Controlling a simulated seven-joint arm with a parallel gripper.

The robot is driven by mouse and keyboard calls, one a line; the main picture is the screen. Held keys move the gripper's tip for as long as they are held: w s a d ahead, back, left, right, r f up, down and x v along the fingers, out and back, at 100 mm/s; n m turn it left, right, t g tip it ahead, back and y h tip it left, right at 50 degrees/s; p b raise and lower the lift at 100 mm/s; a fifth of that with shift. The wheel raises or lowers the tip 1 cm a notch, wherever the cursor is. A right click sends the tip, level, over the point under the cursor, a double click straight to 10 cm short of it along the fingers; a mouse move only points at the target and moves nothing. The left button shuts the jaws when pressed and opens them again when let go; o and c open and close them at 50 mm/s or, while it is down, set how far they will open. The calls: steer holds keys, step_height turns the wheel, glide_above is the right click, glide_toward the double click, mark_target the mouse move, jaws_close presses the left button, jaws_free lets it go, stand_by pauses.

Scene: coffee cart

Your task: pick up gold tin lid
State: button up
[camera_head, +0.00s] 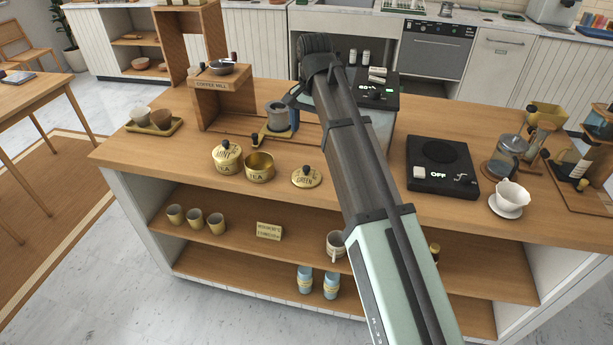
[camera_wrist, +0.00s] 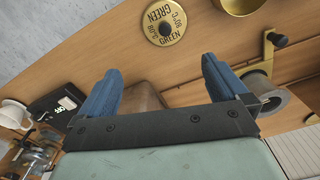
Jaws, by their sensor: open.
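The gold tin lid (camera_head: 306,177), with a black knob and the word GREEN, lies flat on the wooden counter, right of an open gold tin (camera_head: 259,167). A lidded gold tin marked MINT TEA (camera_head: 227,158) stands left of the open tin. In the wrist view the lid (camera_wrist: 163,22) is near the top centre, beyond my fingertips and apart from them. My gripper (camera_wrist: 161,66) is open, with two blue fingers spread and nothing between them. In the head view my arm hides most of the gripper.
A metal cup (camera_head: 277,116) on a gold stand is behind the tins and close to my right finger in the wrist view. A black hot plate (camera_head: 440,168) and a white dripper (camera_head: 510,196) stand to the right. The counter in front of the lid is clear.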

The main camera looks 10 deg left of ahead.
mark_target(307, 166)
steer(key=shift+s+a+f, duration=0.1)
steer(key=shift+a+f, duration=0.15)
steer(key=shift+f, duration=2.1)
steer(key=shift+s+a+f, duration=0.15)
steer(key=shift+a+f, duration=0.05)
steer(key=shift+f, duration=2.2)
steer(key=shift+s+a+f, duration=0.1)
steer(key=shift+a+f, duration=0.15)
steer(key=shift+f, duration=2.1)
steer(key=shift+c, duration=0.4)
steer(key=c, duration=0.6)
